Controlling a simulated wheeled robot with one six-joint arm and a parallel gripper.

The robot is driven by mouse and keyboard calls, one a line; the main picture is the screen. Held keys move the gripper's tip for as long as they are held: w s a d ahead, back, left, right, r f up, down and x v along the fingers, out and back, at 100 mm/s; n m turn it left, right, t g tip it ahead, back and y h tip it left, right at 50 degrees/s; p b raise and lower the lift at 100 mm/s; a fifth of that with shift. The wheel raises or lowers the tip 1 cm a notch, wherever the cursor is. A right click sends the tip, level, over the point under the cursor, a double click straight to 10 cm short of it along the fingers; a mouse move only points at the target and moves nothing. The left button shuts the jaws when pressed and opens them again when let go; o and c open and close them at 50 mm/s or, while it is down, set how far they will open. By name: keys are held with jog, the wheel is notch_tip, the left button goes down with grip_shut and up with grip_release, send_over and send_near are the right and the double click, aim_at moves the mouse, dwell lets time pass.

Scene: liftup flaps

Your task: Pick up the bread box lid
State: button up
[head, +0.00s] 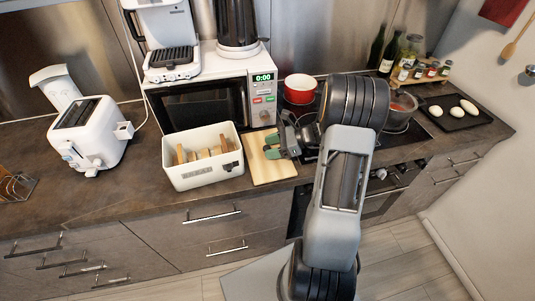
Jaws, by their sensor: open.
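The white bread box (207,178) stands open on the counter, with several slices of bread inside. A light wooden board (270,174), which looks like its lid, lies on the counter just right of the box. My gripper (274,143) is open at the board's upper right part, its greenish fingers pointing left. The gripper and wrist hide part of the board's right side. I cannot tell whether the fingers touch the board.
A microwave (208,105) stands behind the box, with a coffee machine (171,40) and a kettle (237,25) on top. A white toaster (91,133) stands left. A red pot (300,88) is behind my gripper. The counter between toaster and box is clear.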

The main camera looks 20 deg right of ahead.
jog(key=shift+c, duration=0.3)
grip_shut()
jog(key=shift+r, duration=0.15)
